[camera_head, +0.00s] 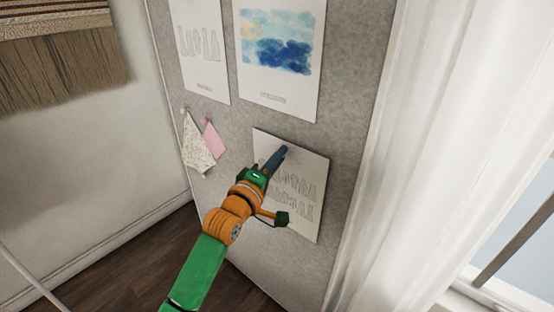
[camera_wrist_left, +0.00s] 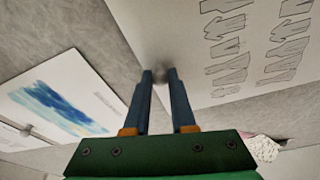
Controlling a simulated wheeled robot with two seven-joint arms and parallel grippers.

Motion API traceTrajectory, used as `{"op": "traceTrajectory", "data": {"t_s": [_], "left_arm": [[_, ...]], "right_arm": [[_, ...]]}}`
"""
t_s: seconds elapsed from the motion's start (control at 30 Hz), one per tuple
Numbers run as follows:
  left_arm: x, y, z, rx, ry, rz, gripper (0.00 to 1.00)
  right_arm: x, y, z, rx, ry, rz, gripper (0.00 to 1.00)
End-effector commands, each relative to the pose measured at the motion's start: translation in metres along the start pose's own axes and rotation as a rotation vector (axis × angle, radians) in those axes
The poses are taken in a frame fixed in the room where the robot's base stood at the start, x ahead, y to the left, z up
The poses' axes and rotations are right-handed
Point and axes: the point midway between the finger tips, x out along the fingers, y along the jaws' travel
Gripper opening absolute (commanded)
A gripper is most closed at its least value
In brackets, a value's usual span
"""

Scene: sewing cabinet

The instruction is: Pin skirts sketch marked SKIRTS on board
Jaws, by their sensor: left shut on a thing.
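The skirts sketch (camera_head: 315,170) is a white sheet with rows of skirt-like outlines, lying against the grey board (camera_head: 345,95), slightly tilted. It also shows in the left wrist view (camera_wrist_left: 200,60); no SKIRTS marking is readable. My left gripper (camera_head: 282,152) is at the sheet's upper part, its blue fingers pointing at the board. In the left wrist view the fingertips (camera_wrist_left: 160,74) close around a small grey pin head (camera_wrist_left: 162,76) near the sheet's edge. Whether the pin is in the board is hidden. My left arm covers part of the sheet. My right gripper is not in view.
Above hang a blue watercolour sheet (camera_head: 293,97) and another sketch (camera_head: 213,85). Fabric swatches, one patterned (camera_head: 197,150) and one pink (camera_head: 213,141), hang at left. A white curtain (camera_head: 440,130) stands close to the board's right edge. The board below the sketch is bare.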

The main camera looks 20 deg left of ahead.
Motion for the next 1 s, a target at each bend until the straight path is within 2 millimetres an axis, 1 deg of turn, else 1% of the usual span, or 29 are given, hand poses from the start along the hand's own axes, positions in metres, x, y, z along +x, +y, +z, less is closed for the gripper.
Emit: {"op": "traceTrajectory", "data": {"t_s": [0.8, 0.83, 0.93, 0.97, 1.0], "left_arm": [[0.0051, -0.0001, 0.0007, 0.000, 0.001, 0.001, 0.00], [0.0051, -0.0001, 0.0007, 0.000, 0.001, 0.001, 0.29], [0.0050, -0.0002, 0.0007, 0.000, 0.001, 0.000, 0.56], [0.0050, -0.0002, 0.0007, 0.000, 0.001, 0.000, 0.58], [0.0050, -0.0002, 0.0007, 0.000, 0.001, 0.000, 0.58]], "right_arm": [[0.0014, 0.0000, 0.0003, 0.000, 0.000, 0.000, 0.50], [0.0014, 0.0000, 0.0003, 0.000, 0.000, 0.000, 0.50], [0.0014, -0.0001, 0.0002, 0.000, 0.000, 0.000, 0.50], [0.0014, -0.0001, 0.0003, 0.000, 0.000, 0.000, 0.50], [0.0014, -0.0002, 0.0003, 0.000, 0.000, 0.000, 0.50]]}}
